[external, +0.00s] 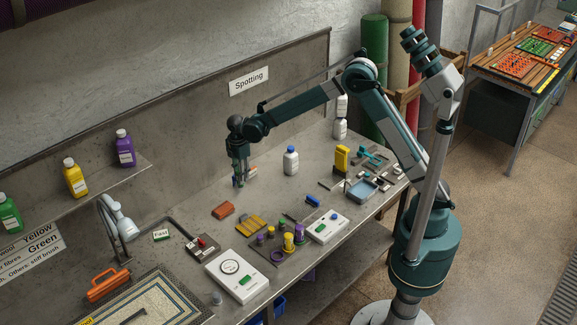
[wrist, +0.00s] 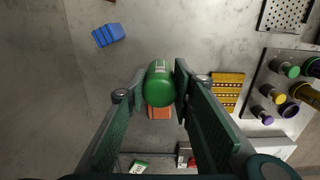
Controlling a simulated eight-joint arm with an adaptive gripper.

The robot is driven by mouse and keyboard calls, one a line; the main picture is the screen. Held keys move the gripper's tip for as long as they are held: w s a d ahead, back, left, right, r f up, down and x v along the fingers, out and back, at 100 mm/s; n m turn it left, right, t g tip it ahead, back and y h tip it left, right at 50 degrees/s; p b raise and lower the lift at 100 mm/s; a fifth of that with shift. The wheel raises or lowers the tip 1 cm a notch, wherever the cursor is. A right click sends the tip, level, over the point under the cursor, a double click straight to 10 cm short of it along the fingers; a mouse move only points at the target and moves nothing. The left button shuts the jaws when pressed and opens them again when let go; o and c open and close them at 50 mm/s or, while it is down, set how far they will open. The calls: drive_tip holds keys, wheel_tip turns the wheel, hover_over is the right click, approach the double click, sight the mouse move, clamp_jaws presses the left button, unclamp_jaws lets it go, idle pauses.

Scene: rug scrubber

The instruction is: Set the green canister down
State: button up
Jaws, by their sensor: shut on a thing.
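The green canister (wrist: 160,84) is between the two fingers of my gripper (wrist: 160,90) in the wrist view. My gripper is shut on it, with a finger on either side. A pale label shows at its far end. In the external view my gripper (external: 238,182) points down over the back part of the grey counter (external: 200,190). The canister cannot be made out clearly there. Whether its end touches the counter cannot be told.
An orange block (external: 222,210) and a yellow slatted piece (external: 250,224) lie in front of my gripper. A rack with several coloured canisters (external: 268,240) is farther forward. A white bottle (external: 291,161) stands to the right. A blue piece (wrist: 108,34) lies nearby.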

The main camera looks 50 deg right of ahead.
drive_tip(key=shift+f, duration=2.5)
drive_tip(key=shift+f, duration=0.15)
drive_tip(key=shift+f, duration=1.75)
drive_tip(key=shift+f, duration=0.15)
drive_tip(key=o, duration=0.9)
drive_tip(key=shift+r, duration=0.2)
wheel_tip(320, 180, up, 12)
